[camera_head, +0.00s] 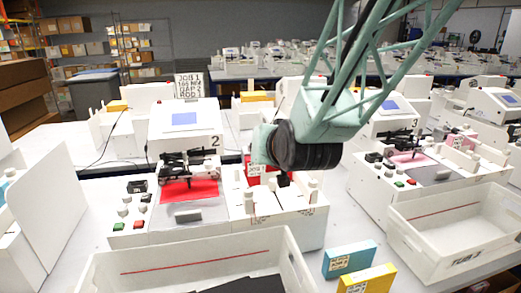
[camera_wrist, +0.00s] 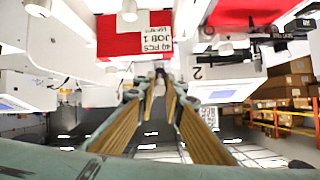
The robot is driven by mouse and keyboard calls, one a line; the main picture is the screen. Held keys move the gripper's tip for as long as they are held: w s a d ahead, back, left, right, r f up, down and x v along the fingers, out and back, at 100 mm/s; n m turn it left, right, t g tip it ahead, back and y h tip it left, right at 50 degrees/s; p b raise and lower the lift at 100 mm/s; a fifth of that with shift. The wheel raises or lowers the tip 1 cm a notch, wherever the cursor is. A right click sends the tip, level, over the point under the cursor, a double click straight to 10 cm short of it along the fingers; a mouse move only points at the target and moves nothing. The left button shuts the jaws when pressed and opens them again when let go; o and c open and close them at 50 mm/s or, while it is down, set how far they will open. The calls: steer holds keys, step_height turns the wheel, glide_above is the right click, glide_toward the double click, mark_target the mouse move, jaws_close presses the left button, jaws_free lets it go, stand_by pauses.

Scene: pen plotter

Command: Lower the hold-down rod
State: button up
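Plotter 2 (camera_head: 185,128) is a white machine with a blue screen. A dark rod-like bar assembly (camera_head: 188,165) spans it above a red sheet (camera_head: 190,190); I cannot tell which part is the hold-down rod. My arm's dark wrist (camera_head: 305,155) hangs right of this machine, above a white unit with a red patch, and hides my fingers in the head view. In the wrist view my gripper (camera_wrist: 152,92) has its two yellow-padded fingers apart, with nothing seen between them. A red surface with a "JOB 1" label (camera_wrist: 157,38) lies beyond the fingertips.
A white tub (camera_head: 100,270) stands in front of plotter 2. Another tub (camera_head: 450,262) is at the right. A teal box (camera_head: 350,258) and a yellow box (camera_head: 367,281) sit between them. White posts (camera_head: 312,190) rise from the unit near my wrist.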

steer(key=shift+o, duration=1.3)
steer(key=shift+d+r, duration=0.1)
steer(key=shift+o, duration=0.7)
steer(key=shift+s, duration=0.1)
steer(key=v, duration=1.1)
steer(key=shift+s+r, duration=0.15)
steer(key=shift+s, duration=0.2)
steer(key=shift+s+d, duration=0.1)
steer(key=s+d+f+g+h, duration=0.1)
steer(key=s+d+g, duration=0.2)
steer(key=s, duration=0.8)
steer(key=s+d+f+g, duration=0.1)
steer(key=s+d+g, duration=0.1)
steer(key=s+d, duration=0.5)
steer(key=s+d+f+g+h, duration=0.1)
steer(key=s+d+g, duration=0.2)
steer(key=s, duration=1.3)
steer(key=shift+d+g+h+p, duration=0.3)
steer(key=shift+d+p, duration=0.05)
steer(key=shift+d, duration=0.75)
